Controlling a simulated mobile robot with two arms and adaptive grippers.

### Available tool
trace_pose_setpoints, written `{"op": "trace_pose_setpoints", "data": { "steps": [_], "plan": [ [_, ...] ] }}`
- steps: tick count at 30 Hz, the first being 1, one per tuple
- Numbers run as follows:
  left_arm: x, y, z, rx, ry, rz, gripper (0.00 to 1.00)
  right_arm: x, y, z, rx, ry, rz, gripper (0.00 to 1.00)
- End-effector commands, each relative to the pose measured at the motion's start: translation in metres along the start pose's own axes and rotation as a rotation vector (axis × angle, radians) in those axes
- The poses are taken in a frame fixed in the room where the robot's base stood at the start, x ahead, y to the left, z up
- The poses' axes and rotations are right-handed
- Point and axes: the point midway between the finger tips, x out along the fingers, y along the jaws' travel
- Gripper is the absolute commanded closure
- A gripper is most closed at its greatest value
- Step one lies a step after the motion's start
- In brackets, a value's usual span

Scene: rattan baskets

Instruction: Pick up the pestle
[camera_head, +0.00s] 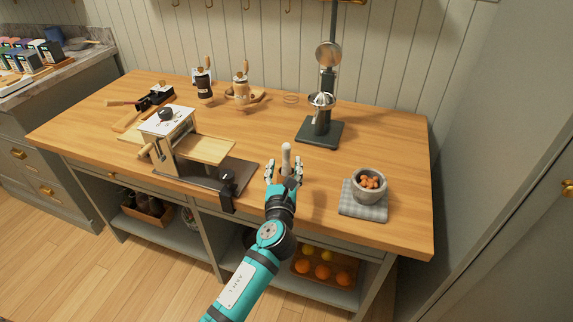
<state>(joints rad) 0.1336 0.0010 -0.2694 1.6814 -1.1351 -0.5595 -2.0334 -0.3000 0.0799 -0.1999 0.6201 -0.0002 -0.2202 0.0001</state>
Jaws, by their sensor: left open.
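The pestle (287,158) is pale grey with a rounded knob at its top end. It is on the wooden counter (360,145), right of the pasta machine. My left gripper (284,168) is open, with one finger on each side of the pestle's lower part. I cannot tell whether the fingers touch it. The pestle's lower end is partly hidden by the gripper. My right gripper is not in view.
A grey mortar (370,192) with orange-brown pieces stands on a checked cloth (349,204) at right. A dark juicer press (320,128) stands behind the pestle. The wooden pasta machine (205,148) is at left. Two mills stand at the back.

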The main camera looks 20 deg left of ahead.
Motion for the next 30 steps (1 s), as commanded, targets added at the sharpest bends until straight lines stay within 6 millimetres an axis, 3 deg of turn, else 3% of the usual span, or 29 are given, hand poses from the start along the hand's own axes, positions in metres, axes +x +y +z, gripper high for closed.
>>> {"op": "trace_pose_setpoints", "data": {
  "steps": [5, 15, 23, 30],
  "plan": [
    [0.011, 0.0, 0.0, -0.002, 0.0, 0.0, 0.51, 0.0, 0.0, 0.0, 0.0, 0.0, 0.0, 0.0],
    [0.056, -0.002, 0.001, -0.002, 0.001, 0.0, 0.51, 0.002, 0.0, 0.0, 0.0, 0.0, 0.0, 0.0],
    [0.059, -0.002, 0.001, -0.002, 0.001, 0.0, 0.51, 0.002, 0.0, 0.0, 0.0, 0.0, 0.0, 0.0],
    [0.059, -0.002, 0.001, -0.002, 0.001, 0.0, 0.8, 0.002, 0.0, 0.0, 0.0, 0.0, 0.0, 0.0]
  ]
}}
